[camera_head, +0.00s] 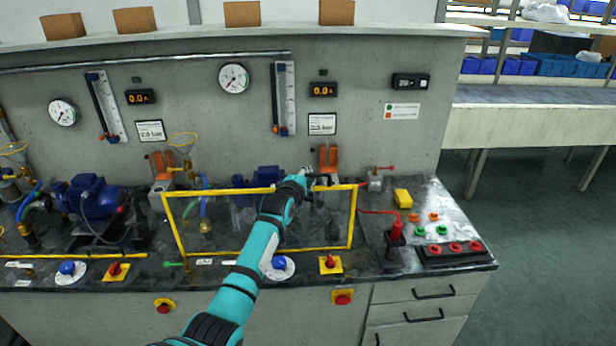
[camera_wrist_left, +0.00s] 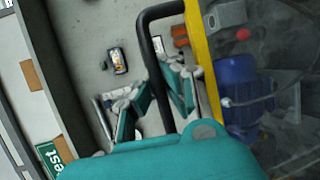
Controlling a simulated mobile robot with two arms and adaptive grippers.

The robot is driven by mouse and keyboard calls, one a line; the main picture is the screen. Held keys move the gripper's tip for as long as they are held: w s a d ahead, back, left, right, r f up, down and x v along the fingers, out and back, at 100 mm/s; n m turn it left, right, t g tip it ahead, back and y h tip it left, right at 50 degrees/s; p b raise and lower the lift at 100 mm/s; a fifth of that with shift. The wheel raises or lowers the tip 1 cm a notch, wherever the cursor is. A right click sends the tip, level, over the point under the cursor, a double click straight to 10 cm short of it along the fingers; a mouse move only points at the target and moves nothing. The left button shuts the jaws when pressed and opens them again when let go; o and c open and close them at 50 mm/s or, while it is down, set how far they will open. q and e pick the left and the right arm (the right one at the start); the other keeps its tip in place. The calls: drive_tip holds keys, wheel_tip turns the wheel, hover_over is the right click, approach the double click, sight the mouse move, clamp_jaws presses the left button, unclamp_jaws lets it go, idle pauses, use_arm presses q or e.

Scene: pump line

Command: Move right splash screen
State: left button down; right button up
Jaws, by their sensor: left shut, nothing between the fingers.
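The right splash screen (camera_head: 210,250) is a clear panel in a yellow frame, standing upright in front of the right pump. My left arm reaches across it, and my left gripper (camera_head: 314,182) is at its top edge. In the left wrist view the screen's yellow frame (camera_wrist_left: 197,45) runs down from the top, with a black bar handle (camera_wrist_left: 146,35) on it. The left gripper's fingers (camera_wrist_left: 155,100) show at the handle; the gripper is shut with nothing held. I cannot tell whether the fingers touch the handle. My right gripper is not in view.
The blue pump motor (camera_wrist_left: 235,85) is behind the screen. A red lever switch (camera_head: 397,232), a yellow block (camera_head: 403,198) and a red-button box (camera_head: 455,250) stand right of it. Gauges and displays line the back wall. Another blue motor (camera_head: 88,197) stands at left.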

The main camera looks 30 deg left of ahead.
use_arm(q)
drive_tip(key=c, duration=1.7)
unclamp_jaws()
drive_tip(key=shift+s+d+r, duration=0.1)
drive_tip(key=shift+s+r, duration=0.05)
drive_tip(key=shift+s, duration=0.1)
drive_tip(key=shift+c, duration=0.2)
drive_tip(key=shift+o, duration=0.5)
drive_tip(key=shift+s+r, duration=0.25)
drive_tip(key=shift+w+f, duration=0.1)
drive_tip(key=shift+f, duration=0.05)
drive_tip(key=v, duration=1.2)
